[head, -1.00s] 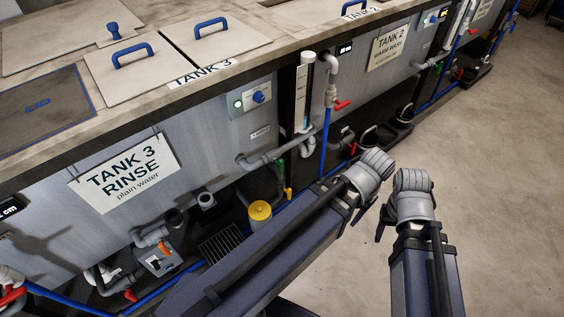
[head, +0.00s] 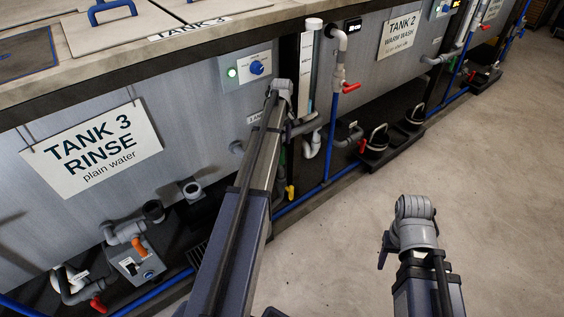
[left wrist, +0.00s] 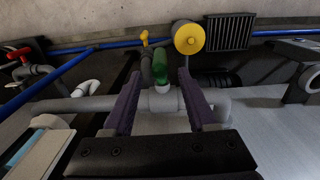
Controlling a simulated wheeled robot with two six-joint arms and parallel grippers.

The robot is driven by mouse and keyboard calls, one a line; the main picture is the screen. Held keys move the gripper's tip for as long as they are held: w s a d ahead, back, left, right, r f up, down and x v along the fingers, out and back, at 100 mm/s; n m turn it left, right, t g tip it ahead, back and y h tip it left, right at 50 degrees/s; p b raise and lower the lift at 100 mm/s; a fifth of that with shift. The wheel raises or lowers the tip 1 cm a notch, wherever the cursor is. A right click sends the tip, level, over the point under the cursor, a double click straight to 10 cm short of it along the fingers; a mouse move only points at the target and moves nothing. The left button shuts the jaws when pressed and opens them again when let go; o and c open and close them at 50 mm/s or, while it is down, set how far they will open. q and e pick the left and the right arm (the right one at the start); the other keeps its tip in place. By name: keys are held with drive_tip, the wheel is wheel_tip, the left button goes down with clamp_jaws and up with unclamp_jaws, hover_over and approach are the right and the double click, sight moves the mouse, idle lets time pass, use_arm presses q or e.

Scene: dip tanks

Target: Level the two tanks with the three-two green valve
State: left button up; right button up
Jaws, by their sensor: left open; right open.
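Tank 3 (head: 200,115) stands at left and tank 2 (head: 368,85) farther right, with pipework low between them. In the left wrist view the green valve handle (left wrist: 161,68) stands on a grey pipe. My left gripper (left wrist: 159,78) is open, its two purple fingers to either side of the handle with gaps showing. Whether the tips reach past it I cannot tell. In the head view my left arm hides its gripper and most of the green valve. My right gripper (head: 384,249) is over bare floor, apart from everything; its fingers are mostly hidden.
Near the valve are a yellow lever (left wrist: 145,38), a yellow cap (left wrist: 188,38) and a blue pipe (left wrist: 85,52). A clear level tube (head: 306,80) and a red-handled valve (head: 351,87) stand between the tanks. The floor (head: 340,235) at right is clear.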

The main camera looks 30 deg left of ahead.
sight(282, 156)
use_arm(q)
drive_tip(key=shift+f+b, duration=3.9)
drive_tip(key=shift+b, duration=0.05)
clamp_jaws()
